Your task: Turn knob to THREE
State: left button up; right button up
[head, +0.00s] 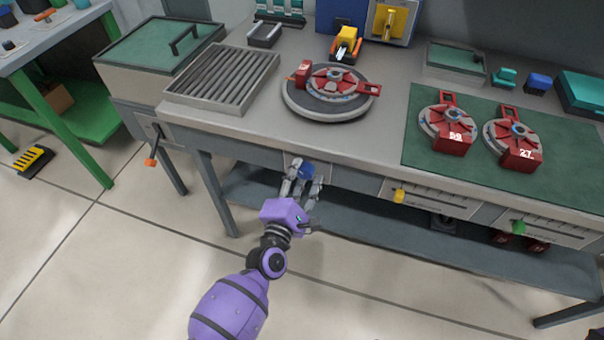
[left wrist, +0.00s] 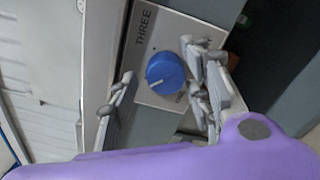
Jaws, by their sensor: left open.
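The blue knob (head: 306,170) sits on a plate on the table's front face. In the left wrist view the knob (left wrist: 165,73) shows a short white mark toward its lower left edge. The word THREE (left wrist: 145,25) is printed on the light grey plate (left wrist: 185,30), above the knob in that picture. Another label below the knob is partly hidden and unreadable. My left gripper (head: 304,179) is open, its fingers on either side of the knob. I cannot tell whether they touch it. My right gripper is not in view.
Sliders with a yellow handle (head: 399,196) and a green handle (head: 519,228) sit farther right on the front face. An orange-tipped lever (head: 150,162) is at the left. A round turntable (head: 300,108) stands above. A lower shelf (head: 350,220) runs beneath. The floor in front is clear.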

pick_arm(q)
jog(key=shift+w, duration=0.25)
jog(key=shift+c, duration=0.2)
jog(key=c, duration=1)
jog(key=shift+r, duration=0.1)
